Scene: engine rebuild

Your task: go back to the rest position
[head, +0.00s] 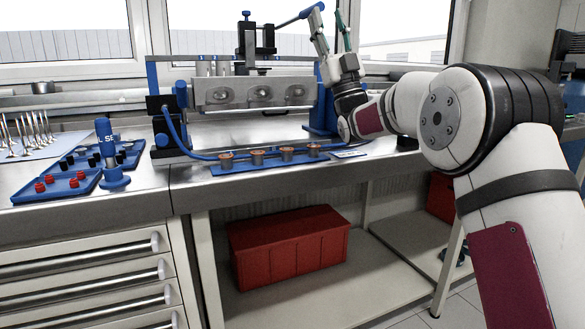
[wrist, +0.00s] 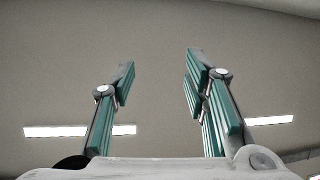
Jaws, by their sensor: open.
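My gripper (head: 331,30) is raised above the right end of the workbench in the head view, with its fingers pointing up. In the wrist view my gripper (wrist: 160,72) shows two green-padded fingers spread apart with nothing between them. Behind the fingers is only a plain ceiling with light strips. The gripper appears apart from the fixture below and beside it.
A blue-framed fixture holds a grey metal engine part (head: 250,93). Several metal cylinders stand on a blue mat (head: 225,170) in front. A blue tray (head: 58,194) holds red parts at left. A red toolbox (head: 290,247) sits on the shelf below.

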